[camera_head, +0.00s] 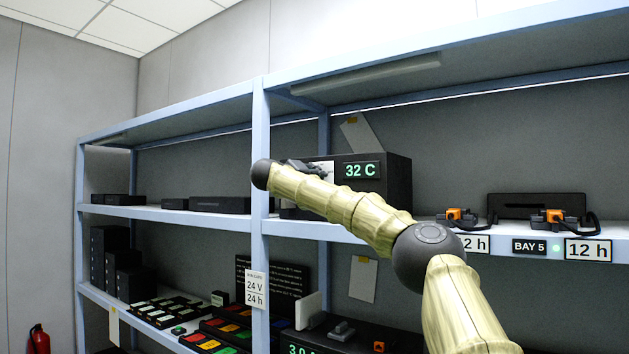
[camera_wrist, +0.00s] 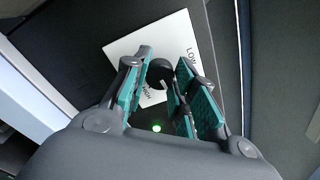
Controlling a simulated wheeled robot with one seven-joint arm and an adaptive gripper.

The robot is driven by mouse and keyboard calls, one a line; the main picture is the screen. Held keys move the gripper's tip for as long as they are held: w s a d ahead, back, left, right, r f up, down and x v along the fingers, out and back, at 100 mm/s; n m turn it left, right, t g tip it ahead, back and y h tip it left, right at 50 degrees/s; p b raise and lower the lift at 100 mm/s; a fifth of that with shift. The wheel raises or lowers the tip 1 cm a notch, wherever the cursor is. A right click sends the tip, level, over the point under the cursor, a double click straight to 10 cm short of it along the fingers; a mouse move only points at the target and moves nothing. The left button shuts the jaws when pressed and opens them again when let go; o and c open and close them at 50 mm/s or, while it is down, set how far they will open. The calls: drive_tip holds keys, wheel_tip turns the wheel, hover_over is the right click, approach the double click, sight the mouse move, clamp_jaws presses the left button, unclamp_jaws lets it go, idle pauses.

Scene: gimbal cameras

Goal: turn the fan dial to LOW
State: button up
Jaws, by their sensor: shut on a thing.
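The fan dial (camera_wrist: 159,70) is a dark round knob on a white label plate (camera_wrist: 124,46) with LOW printed at its upper right. More lettering, partly hidden, shows below the knob and looks like HIGH. My gripper (camera_wrist: 166,76) has its teal-padded fingers on either side of the knob and is shut on it. I cannot tell which word the dial points to. In the head view my gripper (camera_head: 306,168) is at the front of the black box (camera_head: 398,180) with a green 32 C display (camera_head: 361,170); the dial is hidden there.
A blue shelf post (camera_head: 259,200) stands just left of my gripper. Orange-and-black connectors (camera_head: 455,216) with cables sit on the same shelf to the right. Trays of coloured blocks (camera_head: 222,336) lie on the shelf below. A green light (camera_wrist: 157,128) glows below the dial.

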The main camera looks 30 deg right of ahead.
drive_tip(key=n, duration=0.4)
drive_tip(key=shift+r+n+p, duration=0.1)
drive_tip(key=shift+n+p, duration=0.25)
drive_tip(key=shift+n, duration=0.05)
drive_tip(key=n+p, duration=0.2)
drive_tip(key=n, duration=0.2)
drive_tip(key=shift+n, duration=0.3)
drive_tip(key=shift+f+n+t+p, duration=0.15)
drive_tip(key=shift+n+p, duration=1.1)
drive_tip(key=shift+n, duration=0.7)
drive_tip(key=shift+f+n+t+p, duration=0.15)
drive_tip(key=shift+n+p, duration=1.1)
drive_tip(key=shift+n, duration=0.7)
drive_tip(key=shift+f, duration=0.2)
drive_tip(key=o, duration=0.8)
drive_tip(key=shift+c, duration=0.2)
drive_tip(key=shift+o, duration=1.4)
drive_tip(key=shift+r, duration=0.1)
drive_tip(key=shift+r, duration=0.1)
